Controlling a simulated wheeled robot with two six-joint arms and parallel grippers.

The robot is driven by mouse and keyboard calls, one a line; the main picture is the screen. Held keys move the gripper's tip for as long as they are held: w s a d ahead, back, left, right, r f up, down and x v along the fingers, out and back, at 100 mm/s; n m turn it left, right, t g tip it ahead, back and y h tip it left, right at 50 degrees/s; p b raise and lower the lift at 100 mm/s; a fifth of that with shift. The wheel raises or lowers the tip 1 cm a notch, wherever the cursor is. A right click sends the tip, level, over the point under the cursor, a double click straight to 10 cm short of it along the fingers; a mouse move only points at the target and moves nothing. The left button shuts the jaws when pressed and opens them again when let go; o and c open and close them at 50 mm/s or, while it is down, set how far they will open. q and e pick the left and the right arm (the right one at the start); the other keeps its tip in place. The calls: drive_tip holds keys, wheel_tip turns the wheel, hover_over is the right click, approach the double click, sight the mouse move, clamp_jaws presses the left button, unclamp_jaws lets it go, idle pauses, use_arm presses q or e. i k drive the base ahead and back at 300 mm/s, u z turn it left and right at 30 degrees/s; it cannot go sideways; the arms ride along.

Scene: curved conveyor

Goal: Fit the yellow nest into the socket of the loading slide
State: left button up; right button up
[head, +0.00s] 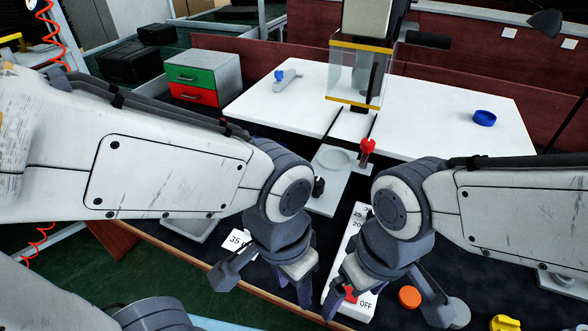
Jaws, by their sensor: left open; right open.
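A yellow piece (505,323), which looks like the yellow nest, is cut off by the bottom edge at the lower right. The pale loading slide (326,199) lies in the middle, with a round recess (333,159) that looks like its socket; no piece shows in it. My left gripper (264,290) is open and empty, at the table's front edge. My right gripper (388,312) is open, to the left of the yellow piece and apart from it. Its fingers partly hide the scale panel.
A blue ring (484,118) is on the white table.

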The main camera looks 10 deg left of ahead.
sight(333, 167)
drive_tip(key=z, duration=1.4)
drive_tip(key=k, duration=0.5)
drive_tip(key=z, duration=0.9)
drive_tip(key=i, duration=0.8)
drive_tip(key=u, duration=1.75)
